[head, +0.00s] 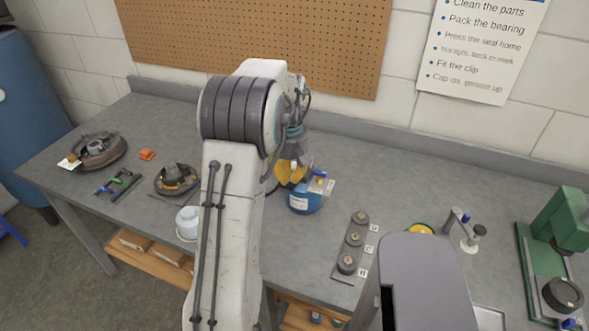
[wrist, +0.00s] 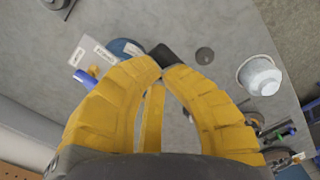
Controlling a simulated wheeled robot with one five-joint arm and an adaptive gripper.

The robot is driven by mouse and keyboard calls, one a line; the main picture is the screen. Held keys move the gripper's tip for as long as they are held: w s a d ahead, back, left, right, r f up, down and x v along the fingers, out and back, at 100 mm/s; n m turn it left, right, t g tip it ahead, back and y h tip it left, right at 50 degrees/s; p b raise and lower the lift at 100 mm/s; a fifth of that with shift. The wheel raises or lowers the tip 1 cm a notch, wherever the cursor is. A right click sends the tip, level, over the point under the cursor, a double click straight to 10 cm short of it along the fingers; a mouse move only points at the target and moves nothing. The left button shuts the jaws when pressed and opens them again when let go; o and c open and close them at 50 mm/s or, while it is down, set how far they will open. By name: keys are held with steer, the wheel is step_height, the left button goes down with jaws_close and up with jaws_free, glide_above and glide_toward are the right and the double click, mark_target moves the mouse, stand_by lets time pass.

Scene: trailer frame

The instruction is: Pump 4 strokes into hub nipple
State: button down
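My gripper (head: 291,174) has yellow fingers and hangs over the bench just behind a round blue container (head: 305,203). In the wrist view the yellow fingers (wrist: 163,68) come together at the tips, beside a small dark block. I cannot tell whether that block is a fingertip or a separate thing. The blue container also shows partly in the wrist view (wrist: 125,47), just beyond the fingertips. A dark round hub-like part (head: 177,180) lies left of my arm, and a larger one (head: 98,150) is farther left. No grease nipple can be made out.
A white cup (head: 187,222) stands by my arm, partly hidden. Small tools (head: 118,184) and an orange block (head: 147,154) lie left. A plate with three round parts (head: 352,242) is to the right. A green press (head: 557,240) stands at the far right.

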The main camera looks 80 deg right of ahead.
steer(key=shift+a+f+b, duration=0.25)
steer(key=shift+f+b, duration=0.6)
steer(key=shift+f, duration=0.35)
steer(key=shift+w+a+f+b, duration=0.1)
steer(key=shift+f+b, duration=0.85)
steer(key=shift+f, duration=0.25)
steer(key=shift+f+b, duration=0.45)
steer(key=shift+f, duration=0.1)
steer(key=r+p, duration=0.4)
steer(key=d+r+p, duration=0.1)
steer(key=r+p, duration=0.3)
steer(key=r, duration=0.1)
steer(key=r+p, duration=0.4)
steer(key=shift+s+d+r, duration=0.2)
steer(key=shift+d+r, duration=0.1)
steer(key=shift+r, duration=0.05)
